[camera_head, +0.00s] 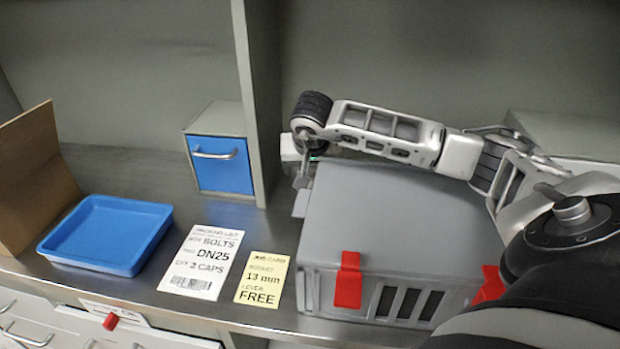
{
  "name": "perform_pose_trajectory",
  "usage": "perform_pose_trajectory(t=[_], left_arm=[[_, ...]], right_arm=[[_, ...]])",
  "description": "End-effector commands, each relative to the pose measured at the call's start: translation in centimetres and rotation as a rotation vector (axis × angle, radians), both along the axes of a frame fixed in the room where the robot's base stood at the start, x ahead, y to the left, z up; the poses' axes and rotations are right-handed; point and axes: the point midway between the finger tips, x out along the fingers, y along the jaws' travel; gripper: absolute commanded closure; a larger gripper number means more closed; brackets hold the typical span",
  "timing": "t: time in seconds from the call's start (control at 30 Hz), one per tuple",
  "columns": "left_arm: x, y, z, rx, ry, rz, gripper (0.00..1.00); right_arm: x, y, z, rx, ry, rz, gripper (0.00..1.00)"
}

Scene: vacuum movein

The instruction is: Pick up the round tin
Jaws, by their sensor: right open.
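I see no round tin in this view. My right arm reaches in from the right, over the grey case (400,215). My right gripper (302,182) points down at the case's back left corner, beside the upright divider. Its fingers are small and partly overlap the case, so what lies between or behind them is hidden. My left gripper is out of view.
A blue tray (108,232) looks empty. A blue-fronted drawer box (221,163) stands against the divider (256,100). A white packing list (201,262) and a yellow job card (264,279) lie flat near the front edge. A brown board (35,180) stands left.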

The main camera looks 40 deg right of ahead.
Motion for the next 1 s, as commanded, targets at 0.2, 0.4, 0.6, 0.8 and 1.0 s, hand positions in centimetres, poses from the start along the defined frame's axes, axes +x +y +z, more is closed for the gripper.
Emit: perform_pose_trajectory(t=[0.2, 0.4, 0.6, 0.8, 1.0], left_arm=[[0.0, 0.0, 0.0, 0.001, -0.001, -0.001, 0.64], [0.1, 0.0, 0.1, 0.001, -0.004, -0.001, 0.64], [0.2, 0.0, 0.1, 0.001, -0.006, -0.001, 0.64], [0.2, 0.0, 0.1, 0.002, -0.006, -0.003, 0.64], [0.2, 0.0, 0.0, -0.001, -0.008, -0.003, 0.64]], right_arm=[[0.1, 0.0, -0.1, 0.0, -0.001, 0.001, 0.23], [0.1, 0.0, -0.1, 0.0, -0.001, 0.0, 0.71], [0.0, 0.0, 0.0, 0.0, -0.001, 0.0, 0.72], [0.1, -0.1, 0.9, -0.002, -0.004, 0.0, 0.72], [0.2, -0.1, 4.7, -0.001, -0.008, 0.0, 0.72]])
